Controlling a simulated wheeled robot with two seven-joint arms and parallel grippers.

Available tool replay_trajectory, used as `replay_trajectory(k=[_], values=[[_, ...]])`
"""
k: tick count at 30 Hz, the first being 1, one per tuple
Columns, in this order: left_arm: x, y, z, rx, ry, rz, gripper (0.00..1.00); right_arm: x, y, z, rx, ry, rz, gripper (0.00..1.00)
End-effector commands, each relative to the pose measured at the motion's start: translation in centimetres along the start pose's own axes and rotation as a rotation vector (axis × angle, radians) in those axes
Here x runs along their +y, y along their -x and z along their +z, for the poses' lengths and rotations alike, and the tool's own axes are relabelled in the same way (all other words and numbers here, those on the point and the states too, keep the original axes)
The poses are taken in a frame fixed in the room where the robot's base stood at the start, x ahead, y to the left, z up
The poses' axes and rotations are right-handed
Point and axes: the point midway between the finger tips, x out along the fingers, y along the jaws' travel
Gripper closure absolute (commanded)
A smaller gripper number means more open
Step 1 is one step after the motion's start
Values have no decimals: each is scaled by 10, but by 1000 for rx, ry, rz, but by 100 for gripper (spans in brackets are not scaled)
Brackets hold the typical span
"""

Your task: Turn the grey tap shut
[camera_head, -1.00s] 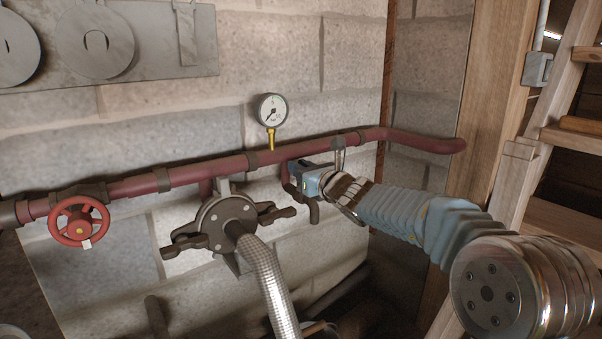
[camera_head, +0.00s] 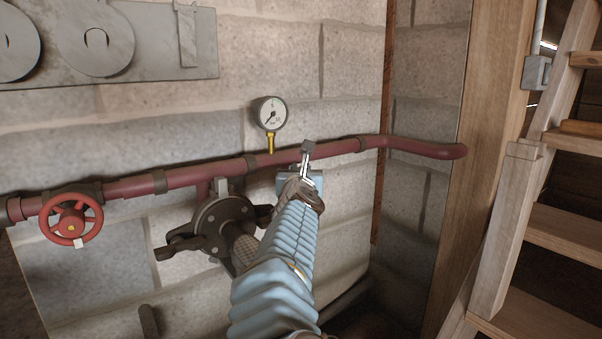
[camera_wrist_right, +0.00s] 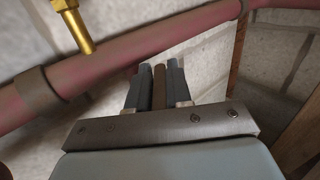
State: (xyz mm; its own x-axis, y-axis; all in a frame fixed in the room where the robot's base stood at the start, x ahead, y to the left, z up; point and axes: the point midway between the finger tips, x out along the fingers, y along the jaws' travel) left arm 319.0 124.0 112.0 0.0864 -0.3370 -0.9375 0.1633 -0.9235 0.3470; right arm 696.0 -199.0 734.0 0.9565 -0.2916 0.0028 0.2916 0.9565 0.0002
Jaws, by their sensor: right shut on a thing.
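In the right wrist view, my right gripper (camera_wrist_right: 159,68) is shut, its two dark grey fingers on either side of a narrow brownish-grey bar (camera_wrist_right: 160,92). The bar appears to be the handle of the grey tap, just below the red pipe. The rest of the tap is hidden. My left gripper is not in view.
The red pipe (camera_head: 170,180) runs along the block wall with a pressure gauge (camera_head: 271,113) on it. A red handwheel (camera_head: 76,221) is at the left. A dark clamped coupling (camera_head: 219,220) with a hose sits left of my arm. A wooden ladder (camera_head: 520,190) stands at the right.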

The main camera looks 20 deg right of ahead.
Motion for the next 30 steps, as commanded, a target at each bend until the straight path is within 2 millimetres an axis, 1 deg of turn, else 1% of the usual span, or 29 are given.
replay_trajectory(k=[4, 10, 26, 27, 30], values=[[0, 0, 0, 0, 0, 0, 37, 2, 0, -1, -1, 4, -75, 100], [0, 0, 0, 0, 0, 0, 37, 1, 0, 0, 0, 2, -137, 100], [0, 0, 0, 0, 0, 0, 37, 0, -1, -2, 3, 0, -163, 100], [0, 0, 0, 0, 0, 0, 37, 0, -1, -2, 3, 0, -163, 78], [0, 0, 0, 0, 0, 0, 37, 0, -1, -1, 3, 1, -163, 62]])
